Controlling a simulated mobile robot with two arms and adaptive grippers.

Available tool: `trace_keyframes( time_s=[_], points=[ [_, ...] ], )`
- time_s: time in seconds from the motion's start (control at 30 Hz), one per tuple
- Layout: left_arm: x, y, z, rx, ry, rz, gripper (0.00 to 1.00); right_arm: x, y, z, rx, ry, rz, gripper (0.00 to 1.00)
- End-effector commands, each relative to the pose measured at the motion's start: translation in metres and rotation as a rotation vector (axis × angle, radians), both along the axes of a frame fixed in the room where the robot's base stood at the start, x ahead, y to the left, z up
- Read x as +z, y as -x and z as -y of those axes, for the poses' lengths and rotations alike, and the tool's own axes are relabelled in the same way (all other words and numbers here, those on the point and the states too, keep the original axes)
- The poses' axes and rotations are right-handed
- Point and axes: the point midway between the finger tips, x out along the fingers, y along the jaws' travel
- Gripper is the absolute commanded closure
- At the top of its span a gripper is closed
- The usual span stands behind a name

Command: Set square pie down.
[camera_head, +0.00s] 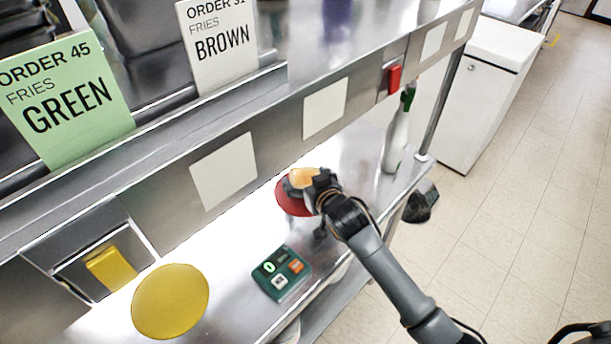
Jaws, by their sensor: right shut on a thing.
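The square pie, a tan-orange piece (303,177), is at the tip of my right gripper (311,187), above or on a red round plate (288,204) on the steel counter. My right gripper is shut on it, and its fingers hide part of the pie. I cannot tell whether the pie touches the red plate. My left gripper is not in view.
A yellow round disc (170,301) and a green keypad box (282,273) lie nearer on the counter. A spray bottle (397,138) stands at the far end. Order cards (66,98) stand on the shelf above. Bare counter lies between plate and bottle.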

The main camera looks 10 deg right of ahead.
Motion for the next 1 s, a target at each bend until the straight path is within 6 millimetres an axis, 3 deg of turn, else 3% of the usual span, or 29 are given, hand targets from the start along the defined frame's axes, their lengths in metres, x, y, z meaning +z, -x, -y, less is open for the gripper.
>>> trace_keyframes(
  time_s=[0.73, 0.77, 0.8, 1.0],
  points=[
    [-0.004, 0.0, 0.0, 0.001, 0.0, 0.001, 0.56, -0.014, 0.001, -0.001, 0.0, 0.001, -0.002, 0.53],
    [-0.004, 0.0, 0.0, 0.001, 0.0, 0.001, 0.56, -0.015, 0.001, -0.001, 0.0, 0.002, -0.005, 0.1],
    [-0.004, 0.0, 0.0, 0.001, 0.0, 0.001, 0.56, -0.016, 0.001, -0.001, 0.0, 0.002, -0.006, 0.02],
    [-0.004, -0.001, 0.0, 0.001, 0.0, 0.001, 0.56, -0.019, 0.002, -0.001, 0.002, 0.004, -0.012, 0.0]
  ],
)
